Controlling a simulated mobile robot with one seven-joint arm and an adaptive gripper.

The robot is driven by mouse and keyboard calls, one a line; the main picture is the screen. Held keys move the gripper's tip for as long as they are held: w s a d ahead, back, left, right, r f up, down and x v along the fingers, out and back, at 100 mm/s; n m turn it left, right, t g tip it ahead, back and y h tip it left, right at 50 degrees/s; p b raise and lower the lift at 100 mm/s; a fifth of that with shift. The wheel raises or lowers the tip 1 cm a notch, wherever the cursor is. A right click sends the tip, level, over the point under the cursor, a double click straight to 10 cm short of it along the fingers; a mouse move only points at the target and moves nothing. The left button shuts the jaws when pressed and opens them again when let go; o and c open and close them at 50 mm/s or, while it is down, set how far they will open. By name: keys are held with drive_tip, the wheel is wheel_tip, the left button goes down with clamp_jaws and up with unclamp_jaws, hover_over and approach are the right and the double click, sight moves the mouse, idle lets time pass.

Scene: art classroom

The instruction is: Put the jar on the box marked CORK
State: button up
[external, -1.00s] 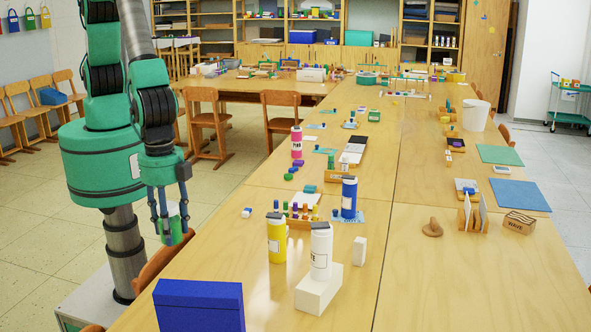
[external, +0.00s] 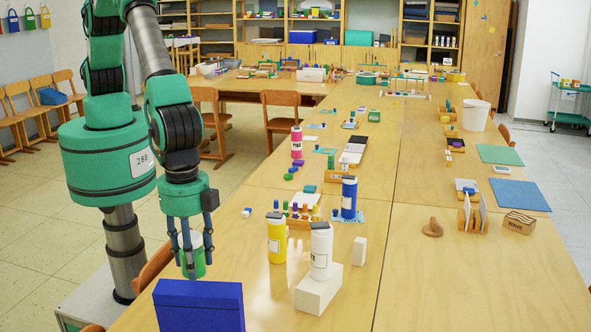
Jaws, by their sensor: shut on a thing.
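My gripper (external: 194,262) is at the left, over the near left edge of the table, pointing down. Its fingers are shut on a small green jar with a pale band (external: 194,268), held upright behind the blue box. The fingers hide part of the jar. I cannot read CORK on any box here. A small brown box (external: 518,222) at the right of the table reads WAVE.
A blue box (external: 199,300) stands in front of my gripper. A yellow bottle (external: 276,240) and a white bottle (external: 321,250) on a white block (external: 318,292) stand to the right. The table's near right part is largely clear.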

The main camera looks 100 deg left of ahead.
drive_tip(key=shift+w, duration=0.1)
idle(0.3)
drive_tip(key=shift+d+f, duration=0.1)
drive_tip(key=shift+f, duration=1.6)
drive_tip(key=shift+f, duration=0.2)
drive_tip(key=o, duration=1.4)
drive_tip(key=shift+r, duration=0.15)
wheel_tip(320, 180, up, 12)
drive_tip(key=shift+r, duration=0.1)
